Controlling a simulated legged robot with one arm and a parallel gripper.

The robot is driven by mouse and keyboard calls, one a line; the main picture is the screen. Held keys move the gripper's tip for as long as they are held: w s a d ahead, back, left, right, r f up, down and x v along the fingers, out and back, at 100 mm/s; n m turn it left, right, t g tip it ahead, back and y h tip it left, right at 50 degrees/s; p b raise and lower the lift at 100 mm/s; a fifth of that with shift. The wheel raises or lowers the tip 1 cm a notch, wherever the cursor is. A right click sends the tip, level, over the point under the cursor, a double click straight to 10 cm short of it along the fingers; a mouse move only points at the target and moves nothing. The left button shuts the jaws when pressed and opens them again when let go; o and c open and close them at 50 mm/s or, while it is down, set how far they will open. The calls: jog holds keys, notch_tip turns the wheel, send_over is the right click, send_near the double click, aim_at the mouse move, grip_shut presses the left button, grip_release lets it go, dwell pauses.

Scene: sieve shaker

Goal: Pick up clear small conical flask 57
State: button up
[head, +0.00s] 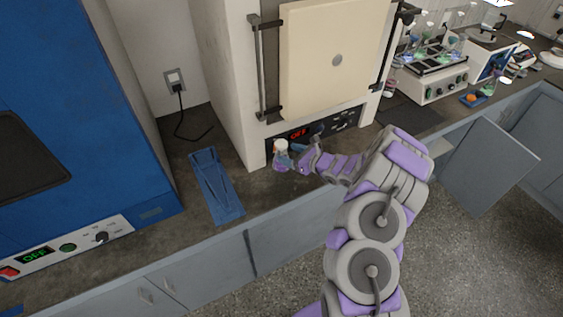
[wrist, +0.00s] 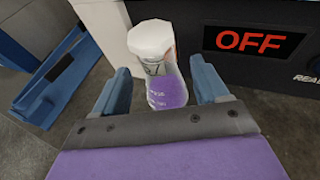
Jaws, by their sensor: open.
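The small conical flask (wrist: 166,82) is clear, with a white cap, a label reading 57 and purple contents. It stands upright on the dark counter in front of the furnace; in the head view the flask (head: 281,155) is partly hidden by my gripper. My gripper (wrist: 167,82) is open, with one blue finger on each side of the flask in the wrist view. I cannot tell if either finger touches it. In the head view my gripper (head: 289,157) is at the flask, reaching from the right.
A furnace (head: 246,136) with an OFF display stands right behind the flask. A blue tray-like holder (head: 216,190) lies on the counter to the left, beside a large blue machine (head: 75,110). A shaker with several flasks (head: 432,80) stands at the back right. A cabinet door (head: 490,168) hangs open at right.

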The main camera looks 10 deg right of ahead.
jog(key=shift+x, duration=1.45)
jog(key=shift+c, duration=0.2)
grip_shut()
